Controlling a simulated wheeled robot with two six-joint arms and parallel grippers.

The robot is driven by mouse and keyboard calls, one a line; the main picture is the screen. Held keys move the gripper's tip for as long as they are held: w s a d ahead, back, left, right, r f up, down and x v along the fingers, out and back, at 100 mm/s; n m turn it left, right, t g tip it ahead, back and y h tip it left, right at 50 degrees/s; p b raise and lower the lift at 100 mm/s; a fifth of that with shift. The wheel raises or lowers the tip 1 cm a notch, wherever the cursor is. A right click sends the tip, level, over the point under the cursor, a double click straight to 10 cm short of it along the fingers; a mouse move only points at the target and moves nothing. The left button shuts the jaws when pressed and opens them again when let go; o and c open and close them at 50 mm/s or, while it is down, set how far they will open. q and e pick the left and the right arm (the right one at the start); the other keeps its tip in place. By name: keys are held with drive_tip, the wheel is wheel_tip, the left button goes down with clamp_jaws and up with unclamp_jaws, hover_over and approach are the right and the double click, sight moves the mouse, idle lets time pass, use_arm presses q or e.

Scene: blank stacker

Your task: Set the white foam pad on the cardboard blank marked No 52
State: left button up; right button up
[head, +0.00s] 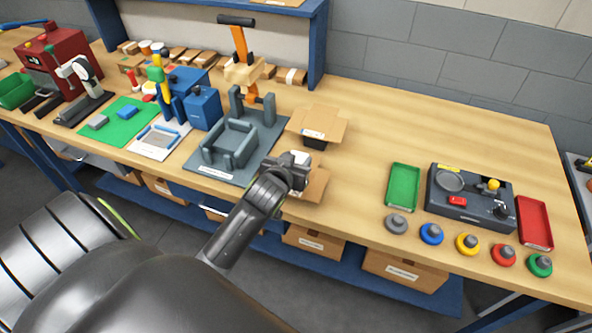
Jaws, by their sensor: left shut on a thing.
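My left gripper (291,166) is over the front part of the bench, to the right of the grey fixture. It is shut on a small white block, which looks like the white foam pad (301,156); the jaws hide part of it. A cardboard blank (313,187) lies below and just right of the gripper, partly covered by it. Another cardboard blank (322,118) sits behind, raised on a dark block, with a small white label on its front edge. The label is too small to read. My right gripper is not in view.
A grey fixture (232,143) with upright posts and an orange-handled press (241,65) stand to the left. A green tray (403,187), a dark control box (470,196), a red tray (535,222) and several coloured knobs are to the right. The bench behind them is clear.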

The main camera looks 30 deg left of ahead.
use_arm(q)
drive_tip(key=shift+f, duration=2)
drive_tip(key=shift+f, duration=0.15)
drive_tip(key=o, duration=0.9)
drive_tip(key=shift+o, duration=0.2)
drive_tip(key=shift+r, duration=0.2)
drive_tip(key=shift+s+d+r, duration=0.15)
drive_tip(key=shift+s, duration=0.35)
drive_tip(key=b+v, duration=0.1)
drive_tip(key=v, duration=1)
